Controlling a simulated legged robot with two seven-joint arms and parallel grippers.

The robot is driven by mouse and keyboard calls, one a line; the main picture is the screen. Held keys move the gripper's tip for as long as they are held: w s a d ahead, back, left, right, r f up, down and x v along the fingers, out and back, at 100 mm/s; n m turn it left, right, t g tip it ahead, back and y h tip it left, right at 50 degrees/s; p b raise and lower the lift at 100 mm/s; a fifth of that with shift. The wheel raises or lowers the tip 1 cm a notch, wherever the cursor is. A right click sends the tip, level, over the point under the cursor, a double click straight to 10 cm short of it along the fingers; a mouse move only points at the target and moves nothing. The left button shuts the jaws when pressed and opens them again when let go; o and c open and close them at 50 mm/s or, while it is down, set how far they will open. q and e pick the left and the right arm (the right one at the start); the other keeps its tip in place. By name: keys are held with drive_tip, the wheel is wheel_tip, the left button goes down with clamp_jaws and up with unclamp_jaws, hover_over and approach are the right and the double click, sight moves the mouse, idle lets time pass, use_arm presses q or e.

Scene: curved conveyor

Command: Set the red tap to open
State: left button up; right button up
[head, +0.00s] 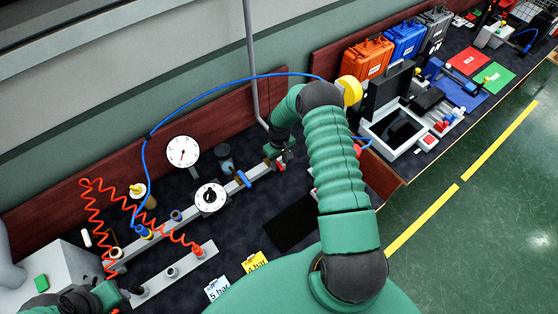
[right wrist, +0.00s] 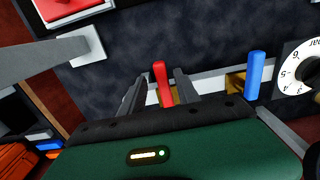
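The red tap's handle (right wrist: 163,85) stands between the two fingers of my right gripper (right wrist: 160,88) in the right wrist view. The fingers are apart, one on each side of the handle, with a narrow gap visible. The handle lies across the pale pipe, much like the blue handle (right wrist: 256,75) beside it. In the head view my right gripper (head: 279,156) is over the far end of the pipe and mostly hides the red tap. My left gripper (head: 112,296) is at the lower left edge, partly cut off, its fingers unclear.
A round white gauge (head: 182,152) and a dial (head: 210,198) stand along the pipe. A blue hose (head: 215,88) arches over the bench, and a coiled red hose (head: 93,225) lies at left. Yellow and white cards (head: 255,262) lie near the front edge.

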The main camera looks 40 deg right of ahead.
drive_tip(key=shift+w+a+f, duration=0.1)
drive_tip(key=shift+w+a, duration=0.1)
drive_tip(key=shift+w, duration=0.1)
drive_tip(key=c, duration=0.6)
clamp_jaws()
drive_tip(key=shift+d, duration=0.1)
drive_tip(key=shift+s, duration=0.1)
